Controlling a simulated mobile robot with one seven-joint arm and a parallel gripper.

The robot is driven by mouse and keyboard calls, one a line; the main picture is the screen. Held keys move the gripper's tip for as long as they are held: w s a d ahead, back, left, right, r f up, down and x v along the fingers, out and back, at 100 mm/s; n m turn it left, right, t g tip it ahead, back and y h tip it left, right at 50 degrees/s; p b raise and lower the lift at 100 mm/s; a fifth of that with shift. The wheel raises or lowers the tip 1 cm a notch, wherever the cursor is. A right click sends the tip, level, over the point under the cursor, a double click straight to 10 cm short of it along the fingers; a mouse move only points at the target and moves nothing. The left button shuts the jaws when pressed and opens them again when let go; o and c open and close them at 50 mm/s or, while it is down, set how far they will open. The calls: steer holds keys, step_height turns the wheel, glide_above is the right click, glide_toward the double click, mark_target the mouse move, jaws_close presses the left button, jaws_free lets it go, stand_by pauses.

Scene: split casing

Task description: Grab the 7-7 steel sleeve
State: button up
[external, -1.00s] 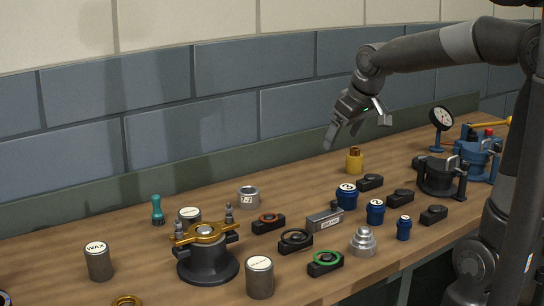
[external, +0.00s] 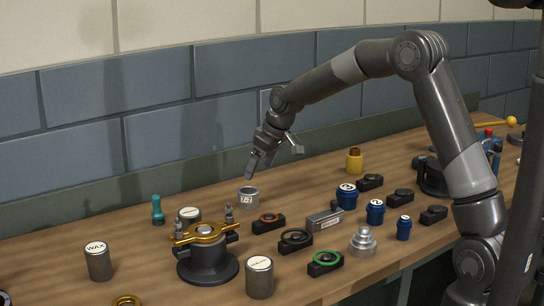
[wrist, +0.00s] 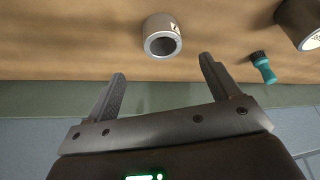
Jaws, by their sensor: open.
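The steel sleeve (external: 248,197) is a short silver ring with a dark marking on its side, standing on the wooden bench in the external view. The marking is too small to read surely. In the wrist view the sleeve (wrist: 162,36) shows its open bore and lies just beyond the fingertips, roughly centred between them. My gripper (external: 274,160) is open and empty, above and slightly to the right of the sleeve in the external view. Its two fingers (wrist: 162,68) are spread wide in the wrist view, and nothing is between them.
A teal-handled brush (external: 158,210) and a lidded can (external: 188,216) stand left of the sleeve. A black fixture with a brass top (external: 206,237) is in front. A black block with an orange ring (external: 268,223) lies to the right. The wall is close behind.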

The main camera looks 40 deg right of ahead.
mark_target(248, 197)
steer(key=x, duration=1)
steer(key=shift+a+f, duration=0.15)
steer(key=shift+f, duration=0.2)
steer(key=shift+r, duration=0.1)
steer(key=c, duration=1.5)
